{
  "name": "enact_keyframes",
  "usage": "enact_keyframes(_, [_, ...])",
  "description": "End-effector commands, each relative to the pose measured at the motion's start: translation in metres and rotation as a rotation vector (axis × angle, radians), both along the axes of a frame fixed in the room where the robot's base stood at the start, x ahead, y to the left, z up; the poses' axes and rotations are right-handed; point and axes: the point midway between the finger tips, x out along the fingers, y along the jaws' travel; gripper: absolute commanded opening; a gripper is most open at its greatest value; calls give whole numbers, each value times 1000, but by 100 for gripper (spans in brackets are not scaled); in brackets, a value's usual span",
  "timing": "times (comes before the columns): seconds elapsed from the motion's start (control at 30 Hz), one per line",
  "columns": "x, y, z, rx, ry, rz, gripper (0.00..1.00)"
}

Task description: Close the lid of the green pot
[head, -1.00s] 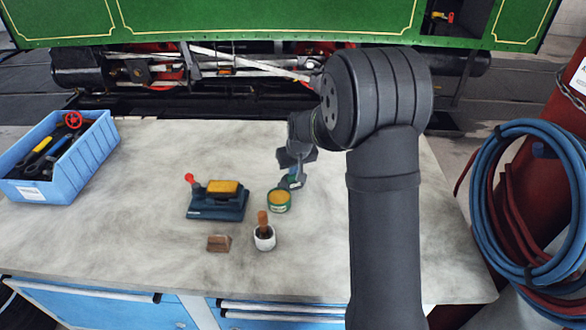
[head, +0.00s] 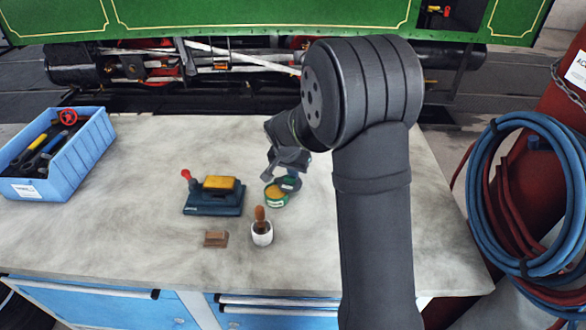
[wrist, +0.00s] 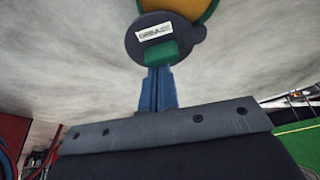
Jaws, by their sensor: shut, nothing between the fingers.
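The green pot (head: 276,200) stands on the worktop, with yellow contents showing in its open mouth. Its dark round lid (head: 290,184) is at the pot's right rim and overlaps part of the mouth. In the wrist view the lid (wrist: 140,40) bears a white label and hides part of the pot (wrist: 188,8). My gripper (wrist: 160,68) is shut and empty, its blue fingers ending at the lid's near edge beside a green block. I cannot tell whether they touch. In the head view my wrist hides most of the fingers.
Left of the pot are a dark blue block with a yellow top (head: 215,196) and red knob, and a small brown block (head: 216,239). A white cup with a brown-handled tool (head: 262,234) stands in front. A blue tool crate (head: 60,155) is far left.

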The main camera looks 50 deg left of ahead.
Motion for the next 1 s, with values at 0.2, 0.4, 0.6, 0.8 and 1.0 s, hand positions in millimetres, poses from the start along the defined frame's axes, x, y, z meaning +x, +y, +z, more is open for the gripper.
enact_keyframes(0.2, [-9,-5,0,-1,-1,-202,0])
enact_keyframes(0.4, [-17,-9,0,-1,0,-393,0])
enact_keyframes(0.6, [-27,-11,0,-1,0,-584,0])
enact_keyframes(0.8, [-36,-11,-1,-1,1,-774,0])
enact_keyframes(1.0, [-44,-9,0,1,1,-953,0])
